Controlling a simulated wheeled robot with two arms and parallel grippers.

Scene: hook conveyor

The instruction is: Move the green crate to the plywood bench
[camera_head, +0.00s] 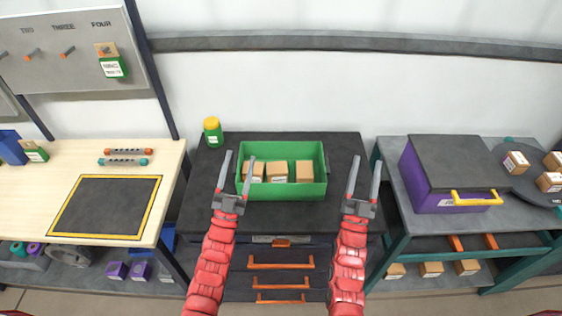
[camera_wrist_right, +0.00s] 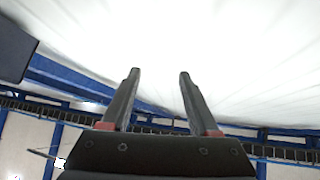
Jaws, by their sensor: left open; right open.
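The green crate (camera_head: 292,191) stands on the dark top of the middle drawer cabinet (camera_head: 346,150) and holds a row of small cardboard boxes. The plywood bench (camera_head: 160,170) is at the left, with a bare dark mat with a yellow border (camera_head: 106,207) on it. My left gripper (camera_head: 238,173) is open, over the near left side of the crate in the head view. My right gripper (camera_head: 364,178) is open and empty, to the right of the crate. The right gripper also shows in the right wrist view (camera_wrist_right: 158,75), with nothing between its fingers.
A green bottle with a yellow cap (camera_head: 213,132) stands behind the crate at left. Two striped bars (camera_head: 128,151) lie on the plywood bench behind the mat. A purple box with a yellow handle (camera_head: 425,178) stands on the right table. A pegboard (camera_head: 60,50) hangs at upper left.

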